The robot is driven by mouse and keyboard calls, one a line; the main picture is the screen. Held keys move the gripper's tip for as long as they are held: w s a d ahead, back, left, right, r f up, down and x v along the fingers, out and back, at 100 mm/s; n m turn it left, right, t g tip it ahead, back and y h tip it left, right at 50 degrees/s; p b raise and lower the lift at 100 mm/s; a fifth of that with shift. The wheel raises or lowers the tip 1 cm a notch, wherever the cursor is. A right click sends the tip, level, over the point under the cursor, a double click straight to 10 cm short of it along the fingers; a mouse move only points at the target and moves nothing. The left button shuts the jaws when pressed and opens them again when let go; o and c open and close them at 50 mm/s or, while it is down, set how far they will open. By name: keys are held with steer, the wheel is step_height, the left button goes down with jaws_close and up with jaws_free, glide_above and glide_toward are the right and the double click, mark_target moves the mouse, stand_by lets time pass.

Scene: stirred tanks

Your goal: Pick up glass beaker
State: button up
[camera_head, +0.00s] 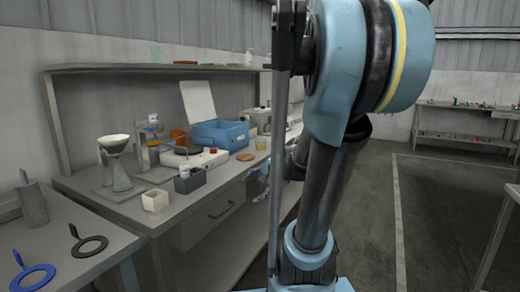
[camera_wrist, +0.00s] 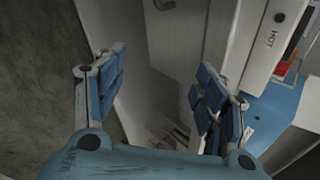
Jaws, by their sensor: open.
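A small clear vessel with a yellowish tint (camera_head: 261,143), perhaps the glass beaker, stands near the right end of the workbench, beside my arm. Another clear glass vessel (camera_head: 121,178) stands under a white funnel at the bench's left part; I cannot tell its type. My gripper (camera_wrist: 158,92) is open in the wrist view, its blue-padded fingers wide apart with nothing held between them. No beaker can be made out in the wrist view. In the head view my arm hides most of the gripper.
The workbench (camera_head: 125,207) holds a blue box (camera_head: 220,134), a dark grey bin (camera_head: 190,181), a small cream container (camera_head: 155,200) and a white device (camera_head: 196,158). A white surface marked HOT (camera_wrist: 270,40) is right of my fingers. Floor at right (camera_head: 440,200) is clear.

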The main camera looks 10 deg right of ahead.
steer(key=w+d+r+m+t+y, duration=0.25)
steer(key=w+r+m+t, duration=0.2)
steer(key=w+m, duration=0.6)
steer(key=m+t+h, duration=0.2)
steer(key=m+t, duration=0.4)
steer(key=m, duration=0.4)
glide_toward(263, 142)
steer(key=x, duration=0.8)
steer(key=shift+w+r, duration=0.15)
steer(key=shift+w, duration=0.05)
steer(key=shift+x, duration=2.65)
steer(key=shift+d+r, duration=0.1)
steer(key=c, duration=1.2)
